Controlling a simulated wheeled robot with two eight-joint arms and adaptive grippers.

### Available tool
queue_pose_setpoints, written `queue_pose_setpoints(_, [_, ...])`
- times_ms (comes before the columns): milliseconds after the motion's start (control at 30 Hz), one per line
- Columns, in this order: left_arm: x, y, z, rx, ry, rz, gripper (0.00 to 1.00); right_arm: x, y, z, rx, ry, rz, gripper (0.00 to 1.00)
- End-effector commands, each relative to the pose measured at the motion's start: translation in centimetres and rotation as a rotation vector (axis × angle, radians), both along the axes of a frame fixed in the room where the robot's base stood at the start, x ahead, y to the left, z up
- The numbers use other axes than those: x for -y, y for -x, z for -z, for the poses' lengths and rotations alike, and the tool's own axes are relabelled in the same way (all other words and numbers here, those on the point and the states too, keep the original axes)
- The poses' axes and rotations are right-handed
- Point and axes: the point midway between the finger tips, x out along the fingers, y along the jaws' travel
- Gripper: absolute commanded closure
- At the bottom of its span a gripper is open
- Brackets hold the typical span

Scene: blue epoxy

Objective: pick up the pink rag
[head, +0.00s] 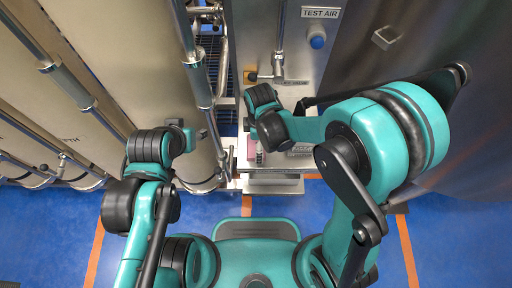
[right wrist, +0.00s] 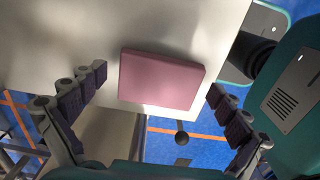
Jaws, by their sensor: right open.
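The pink rag (right wrist: 160,78) is a flat, folded, rectangular block on a pale ledge (right wrist: 50,40) in the right wrist view. In the head view a small pink sliver of the rag (head: 252,147) shows beside my right wrist, which hides most of it. My right gripper (right wrist: 157,84) is open, with its dark padded fingers apart on either side of the rag, and nothing is held between them. My left gripper (head: 203,134) is by the steel pipes at the left in the head view, too small and hidden to tell its fingers.
A steel panel labelled TEST AIR (head: 321,13) with a blue knob (head: 317,40) stands behind the ledge. Vertical pipes (head: 196,70) and large tanks (head: 60,90) stand at left. A dark cabinet (head: 440,40) is at right. Blue floor with orange lines (head: 408,250) is open in front.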

Motion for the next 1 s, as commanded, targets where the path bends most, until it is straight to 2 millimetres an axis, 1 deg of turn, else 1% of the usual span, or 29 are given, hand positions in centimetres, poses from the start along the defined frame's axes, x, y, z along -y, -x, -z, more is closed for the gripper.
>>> queue_pose_setpoints(100, [0.0,0.0,-0.2,0.000,0.000,0.000,0.54,0.0,0.0,-0.2,0.000,0.000,0.000,0.00])
queue_pose_setpoints(133, [0.0,0.0,-0.2,0.000,0.000,0.000,0.54,0.0,0.0,-0.2,0.000,0.000,0.000,0.05])
queue_pose_setpoints(167, [0.0,0.0,-0.2,0.000,0.000,0.000,0.54,0.0,0.0,-0.2,0.000,0.000,0.000,0.13])
queue_pose_setpoints(200, [0.0,0.0,-0.2,0.000,0.000,0.000,0.54,0.0,0.0,-0.2,0.000,0.000,0.000,0.24])
queue_pose_setpoints(233, [0.0,0.0,-0.2,0.000,0.000,0.000,0.54,0.0,0.0,-0.2,0.000,0.000,0.000,0.32])
queue_pose_setpoints(267, [0.0,0.0,-0.2,0.000,0.000,0.000,0.54,0.0,0.0,-0.2,0.000,0.000,0.000,0.34])
queue_pose_setpoints(567, [0.0,0.0,-0.1,0.000,0.000,0.000,0.54,0.0,0.0,-0.2,0.000,0.000,0.000,0.34])
queue_pose_setpoints(667, [0.0,0.0,-0.3,0.000,0.000,0.000,0.54,0.0,0.0,-0.5,0.000,0.000,0.000,0.34])
queue_pose_setpoints(767, [0.0,0.0,-0.7,0.000,0.000,0.000,0.54,0.0,0.1,-1.2,0.000,0.000,0.000,0.34])
queue_pose_setpoints(867, [0.0,0.0,-1.5,0.000,0.000,0.000,0.54,0.0,0.0,-2.5,0.000,0.000,0.000,0.34])
queue_pose_setpoints(967, [0.0,0.0,-2.5,0.000,0.000,0.000,0.54,0.0,0.1,-4.5,0.000,0.000,0.000,0.34])
queue_pose_setpoints(1000, [0.0,0.0,-2.8,0.000,0.000,0.000,0.54,0.4,0.4,-5.1,-0.001,0.000,0.002,0.34])
